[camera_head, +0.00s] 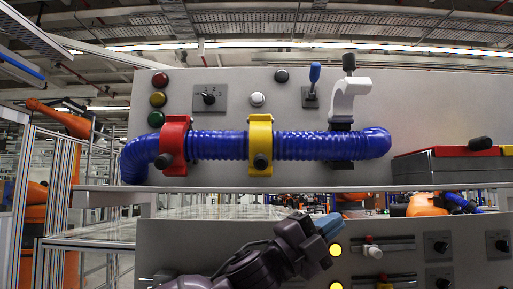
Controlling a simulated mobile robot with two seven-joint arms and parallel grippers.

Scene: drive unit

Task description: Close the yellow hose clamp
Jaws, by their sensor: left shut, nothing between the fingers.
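The yellow hose clamp (261,132) is on the upper grey panel (420,110). Its band passes over the front of the ribbed blue hose (220,146) and looks closed, with its black knob (261,161) at the front. My left gripper (329,226) is below the shelf, to the lower right of the yellow clamp and well apart from it. Its blue-tipped fingers are shut and empty, in front of the lower panel. My right gripper is not in view.
A red clamp (174,131) lies around the hose at left. A white clamp (345,98) stands raised at right. A shelf edge (290,189) runs between the hose and my gripper. The lower panel (190,240) carries lit buttons, sliders and knobs.

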